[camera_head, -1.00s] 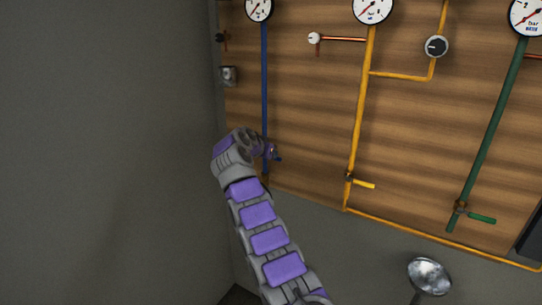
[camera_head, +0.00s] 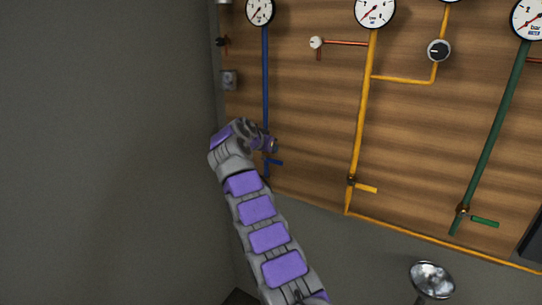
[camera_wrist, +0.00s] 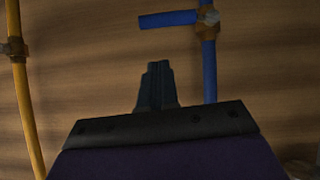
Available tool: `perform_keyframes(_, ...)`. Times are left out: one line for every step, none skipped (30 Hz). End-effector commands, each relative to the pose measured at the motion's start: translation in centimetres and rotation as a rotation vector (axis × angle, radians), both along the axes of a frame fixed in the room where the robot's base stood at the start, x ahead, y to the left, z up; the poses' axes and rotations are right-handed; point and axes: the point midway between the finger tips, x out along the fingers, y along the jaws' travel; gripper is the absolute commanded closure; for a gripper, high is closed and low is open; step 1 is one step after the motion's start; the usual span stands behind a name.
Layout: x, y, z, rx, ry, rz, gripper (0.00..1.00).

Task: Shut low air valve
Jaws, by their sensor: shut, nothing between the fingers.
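A blue valve handle (camera_head: 273,162) sits low on the blue pipe (camera_head: 265,85) at the wooden panel's left side. The handle sticks out sideways, across the pipe, to the right. In the wrist view the blue handle (camera_wrist: 168,19) reaches left from its brass fitting (camera_wrist: 208,18), at the top of the picture. My gripper (camera_head: 270,144) is just above the handle in the head view, in front of the pipe. In the wrist view my gripper's fingers (camera_wrist: 157,75) are together and empty, with a visible gap to the handle. Part of the valve is hidden behind my gripper in the head view.
A yellow pipe (camera_head: 361,125) with a yellow handle (camera_head: 367,189) stands to the right, and a green pipe (camera_head: 496,130) with a green handle (camera_head: 484,222) farther right. Gauges line the top. A grey wall (camera_head: 105,150) closes the left. A round metal piece (camera_head: 432,279) is at lower right.

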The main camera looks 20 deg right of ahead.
Motion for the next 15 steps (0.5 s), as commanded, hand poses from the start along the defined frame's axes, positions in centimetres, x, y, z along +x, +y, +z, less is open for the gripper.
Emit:
perform_keyframes(-0.3,0.7,0.0,0.000,-0.004,0.006,1.00)
perform_keyframes(-0.6,1.0,0.2,-0.001,-0.003,0.007,1.00)
perform_keyframes(-0.9,1.4,0.5,0.001,-0.002,0.008,1.00)
perform_keyframes(-1.3,1.7,0.8,0.002,0.000,0.006,1.00)
perform_keyframes(-1.5,2.0,1.2,0.002,-0.001,0.005,1.00)
perform_keyframes(-1.9,2.4,1.7,0.002,-0.005,0.008,1.00)
perform_keyframes(-2.2,2.7,2.0,0.004,-0.005,0.008,1.00)
perform_keyframes(-2.5,2.9,2.4,0.004,-0.004,0.007,1.00)
perform_keyframes(-2.9,3.3,2.7,0.005,-0.002,0.005,1.00)
perform_keyframes(-3.1,3.7,3.0,0.006,-0.001,0.006,1.00)
perform_keyframes(-3.3,4.0,3.2,0.005,-0.001,0.008,1.00)
perform_keyframes(-3.6,4.4,3.6,0.005,-0.002,0.008,1.00)
perform_keyframes(-3.8,4.7,3.9,0.003,-0.002,0.007,1.00)
perform_keyframes(-4.0,5.0,4.1,0.003,-0.001,0.006,1.00)
perform_keyframes(-4.2,5.4,4.3,0.002,-0.001,0.005,1.00)
